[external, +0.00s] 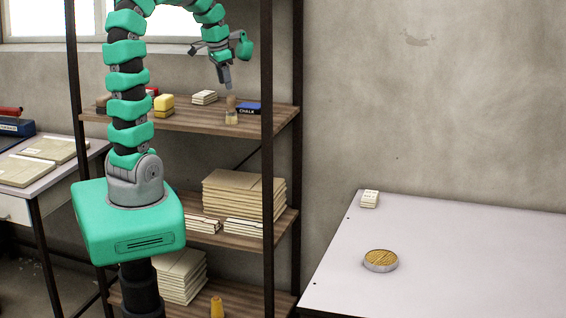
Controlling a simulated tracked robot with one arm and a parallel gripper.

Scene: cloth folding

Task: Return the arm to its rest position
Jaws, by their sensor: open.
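My gripper (224,76) hangs from the end of my curved green arm and points down. It is open, and no object shows in it. In the picture it overlaps the upper part of the shelf unit, just above a small brush (231,112). How far it is in front of the shelf I cannot tell. My arm rises from its green base and bends over to the right at the top of the view. The top of the bend is cut off by the picture edge. No cloth shows.
The shelf unit (190,118) has dark posts and carries boxes, a blue chalk box (248,108) and stacks of folders (243,192). At right, a white table (460,260) bears a round tin (380,261) and a small white block (369,199). Another table (75,165) stands at left.

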